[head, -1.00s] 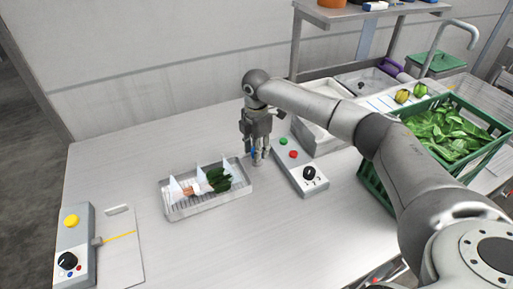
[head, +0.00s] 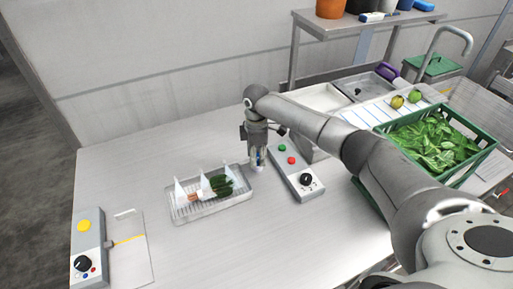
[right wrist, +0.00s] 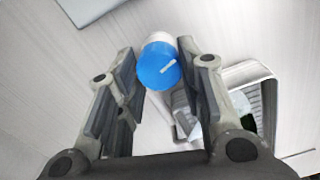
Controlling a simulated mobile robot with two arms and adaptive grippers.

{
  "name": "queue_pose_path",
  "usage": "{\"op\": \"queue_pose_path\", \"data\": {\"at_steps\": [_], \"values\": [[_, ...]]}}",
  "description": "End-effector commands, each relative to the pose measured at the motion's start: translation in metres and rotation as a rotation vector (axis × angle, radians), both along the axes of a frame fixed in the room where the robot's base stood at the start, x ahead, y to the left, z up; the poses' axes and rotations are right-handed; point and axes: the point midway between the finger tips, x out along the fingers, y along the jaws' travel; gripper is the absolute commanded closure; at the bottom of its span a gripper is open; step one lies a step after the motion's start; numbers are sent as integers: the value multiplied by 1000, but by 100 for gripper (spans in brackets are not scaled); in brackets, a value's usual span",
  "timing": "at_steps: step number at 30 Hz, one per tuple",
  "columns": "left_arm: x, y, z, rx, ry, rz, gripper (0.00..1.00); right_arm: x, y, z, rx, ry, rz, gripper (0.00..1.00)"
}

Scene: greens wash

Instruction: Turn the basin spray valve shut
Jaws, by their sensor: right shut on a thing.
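My right gripper (head: 258,163) points down between the wire tray and a grey control box. A bit of blue also shows beneath the gripper in the head view. The basin (head: 363,87) with its bent spout (head: 447,38) stands at the back right. I cannot tell from the frames which control is the spray valve. A black knob (head: 306,179) is on the grey control box (head: 291,170). My left gripper is out of view.
The wire tray (head: 241,191) holds wrapped greens. A box with a yellow button (head: 84,225) and black knob (head: 81,264) is at the front left. A green crate of leaves (head: 466,170) is at the right. The front middle of the table is clear.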

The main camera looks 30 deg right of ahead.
Motion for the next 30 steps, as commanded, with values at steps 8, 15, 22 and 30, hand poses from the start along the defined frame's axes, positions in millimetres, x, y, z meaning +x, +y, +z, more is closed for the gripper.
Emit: {"op": "queue_pose_path", "data": {"at_steps": [8, 15, 22, 30], "values": [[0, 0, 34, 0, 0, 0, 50, 0, 1, 5, 2, 2, -263, 89], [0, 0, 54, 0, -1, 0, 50, 1, 1, 4, 2, 2, -491, 89], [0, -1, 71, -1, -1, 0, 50, 1, -1, 3, 0, 2, -707, 89], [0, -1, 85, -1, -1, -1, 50, 2, -1, 3, 1, 1, -926, 89]]}}
